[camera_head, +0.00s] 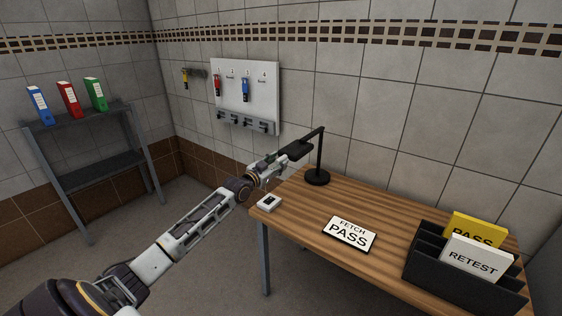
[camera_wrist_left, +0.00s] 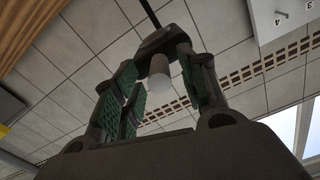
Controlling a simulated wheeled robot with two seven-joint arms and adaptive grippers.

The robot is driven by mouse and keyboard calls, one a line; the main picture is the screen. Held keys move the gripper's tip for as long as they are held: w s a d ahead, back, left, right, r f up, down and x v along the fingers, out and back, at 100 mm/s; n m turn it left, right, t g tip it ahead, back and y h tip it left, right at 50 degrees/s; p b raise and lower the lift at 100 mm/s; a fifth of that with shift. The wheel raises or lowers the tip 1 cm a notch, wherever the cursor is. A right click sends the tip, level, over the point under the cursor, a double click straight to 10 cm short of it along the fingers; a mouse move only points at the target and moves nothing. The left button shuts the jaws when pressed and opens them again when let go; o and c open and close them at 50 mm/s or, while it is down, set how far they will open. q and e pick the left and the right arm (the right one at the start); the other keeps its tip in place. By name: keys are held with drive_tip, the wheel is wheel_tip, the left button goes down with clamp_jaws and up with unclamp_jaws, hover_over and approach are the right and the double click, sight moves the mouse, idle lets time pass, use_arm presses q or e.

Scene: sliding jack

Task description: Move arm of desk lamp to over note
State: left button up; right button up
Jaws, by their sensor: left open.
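The black desk lamp (camera_head: 319,160) stands upright on a round base near the back left of the wooden table. Its arm points left and towards me, with the dark lamp head (camera_head: 298,150) at its end, over the table's left end. The note, a white card reading "FETCH PASS" (camera_head: 350,234), lies flat at mid-table, away from the lamp head. My left gripper (camera_head: 277,159) is open at the lamp head. In the left wrist view the head and its pale bulb (camera_wrist_left: 159,72) show between the green-padded fingers (camera_wrist_left: 155,85); contact is unclear. My right gripper is not in view.
A small white device (camera_head: 269,202) sits on the table's left edge. A black holder (camera_head: 462,272) with yellow and white cards stands at the right. A wall board (camera_head: 247,92) with hanging tags is behind. The table (camera_head: 300,205) is bare between lamp and note.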

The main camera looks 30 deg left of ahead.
use_arm(q)
drive_tip(key=shift+w, duration=1)
drive_tip(key=shift+w+d, duration=0.1)
drive_tip(key=shift+w, duration=0.15)
drive_tip(key=c, duration=0.8)
clamp_jaws()
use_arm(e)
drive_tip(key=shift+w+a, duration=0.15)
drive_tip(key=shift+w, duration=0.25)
